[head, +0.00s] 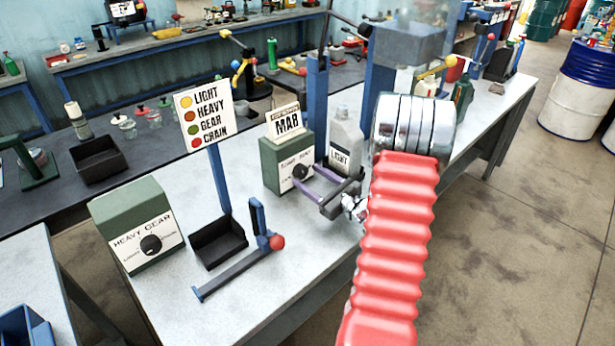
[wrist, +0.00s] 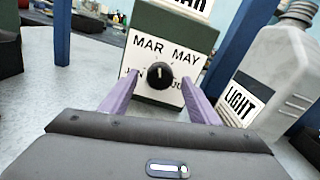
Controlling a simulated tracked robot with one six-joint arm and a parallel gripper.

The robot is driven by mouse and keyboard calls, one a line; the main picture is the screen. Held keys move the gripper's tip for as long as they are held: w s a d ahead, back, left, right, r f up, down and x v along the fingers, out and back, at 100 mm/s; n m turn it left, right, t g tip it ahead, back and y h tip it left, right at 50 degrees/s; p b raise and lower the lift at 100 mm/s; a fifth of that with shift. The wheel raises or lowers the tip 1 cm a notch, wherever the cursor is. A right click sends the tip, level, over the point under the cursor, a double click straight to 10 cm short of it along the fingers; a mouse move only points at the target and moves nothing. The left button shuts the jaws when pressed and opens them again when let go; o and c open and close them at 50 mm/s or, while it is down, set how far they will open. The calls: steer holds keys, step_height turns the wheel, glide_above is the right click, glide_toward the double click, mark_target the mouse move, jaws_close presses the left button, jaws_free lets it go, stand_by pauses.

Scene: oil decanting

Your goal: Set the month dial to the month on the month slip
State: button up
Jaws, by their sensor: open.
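The month slip (head: 286,122) stands on top of a green box (head: 270,153) and appears to read MAR. In the wrist view only the slip's lower edge (wrist: 200,4) shows. The month dial (wrist: 160,75) is a black knob on the box's white face, with MAR at upper left and MAY at upper right. The lower labels are partly hidden by my fingers. A short pale pointer mark on the knob looks roughly upward, between MAR and MAY; its exact angle is hard to tell. My gripper (head: 304,177) is open, its purple fingers on either side of the knob; contact is unclear.
A grey LIGHT jug (head: 346,140) stands close to the right of the box. A HEAVY GEAR dial box (head: 140,235), a black tray (head: 218,241) and a red-knobbed lever (head: 277,242) stand to the left.

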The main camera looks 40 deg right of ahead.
steer(key=shift+w, duration=0.8)
steer(key=c, duration=1)
steer(key=shift+c, duration=0.2)
steer(key=shift+n, duration=0.3)
steer(key=shift+a+n, duration=0.1)
steer(key=shift+n, duration=0.4)
steer(key=o, duration=1)
steer(key=shift+o, duration=0.2)
steer(key=shift+s, duration=0.1)
